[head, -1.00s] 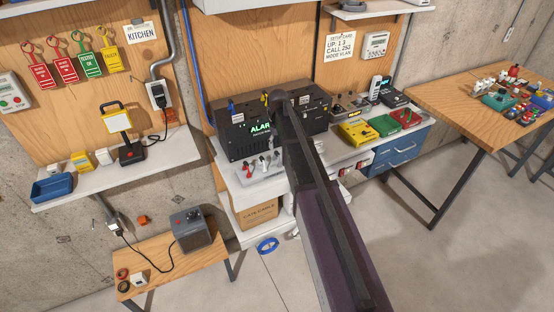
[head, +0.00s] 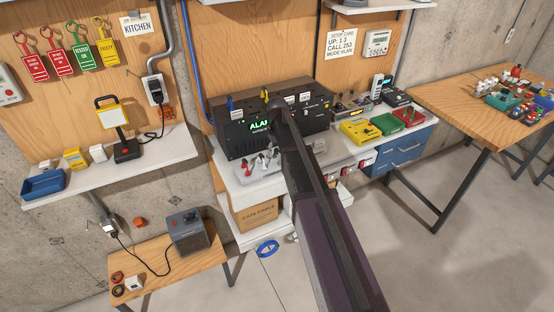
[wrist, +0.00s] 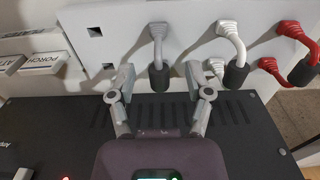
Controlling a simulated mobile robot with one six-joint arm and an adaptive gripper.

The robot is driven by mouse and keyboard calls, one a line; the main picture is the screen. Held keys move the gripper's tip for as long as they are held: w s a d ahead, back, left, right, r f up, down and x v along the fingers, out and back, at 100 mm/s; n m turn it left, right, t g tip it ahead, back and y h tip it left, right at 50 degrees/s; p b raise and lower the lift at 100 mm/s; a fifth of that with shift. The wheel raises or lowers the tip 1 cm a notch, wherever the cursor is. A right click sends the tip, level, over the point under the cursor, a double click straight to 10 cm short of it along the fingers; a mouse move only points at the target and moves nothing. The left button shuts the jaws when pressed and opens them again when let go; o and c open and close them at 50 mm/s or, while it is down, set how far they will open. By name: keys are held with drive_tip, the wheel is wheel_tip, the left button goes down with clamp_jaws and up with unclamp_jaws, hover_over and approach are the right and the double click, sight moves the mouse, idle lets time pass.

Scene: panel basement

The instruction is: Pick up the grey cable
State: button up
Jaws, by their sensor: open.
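In the wrist view, a grey cable (wrist: 157,47) with a grey plug and a dark sleeve stands out of the white panel (wrist: 110,20). My gripper (wrist: 161,80) is open, its two fingers apart on the left and right of the cable's dark sleeve. I see no clear contact. Paler cables (wrist: 231,45) and red cables (wrist: 294,32) stand in the same panel to the right. In the head view, a cluster of small plugs (head: 266,160) shows in front of the black alarm box (head: 240,140); my arm hides the gripper there.
The black vented box top (wrist: 80,125) lies under the fingers in the wrist view. A neighbouring pale cable stands close to the right finger. In the head view, yellow (head: 358,132) and green cases (head: 383,124) sit right of my arm. A blue cable coil (head: 267,248) lies below.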

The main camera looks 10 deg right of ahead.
sight(277, 149)
idle(0.5)
clamp_jaws()
drive_tip(key=shift+r, duration=0.2)
wheel_tip(277, 149, up, 4)
drive_tip(key=p, duration=0.4)
drive_tip(key=shift+f, duration=0.15)
drive_tip(key=s+p, duration=0.1)
drive_tip(key=s, duration=1.5)
drive_tip(key=shift+r, duration=0.45)
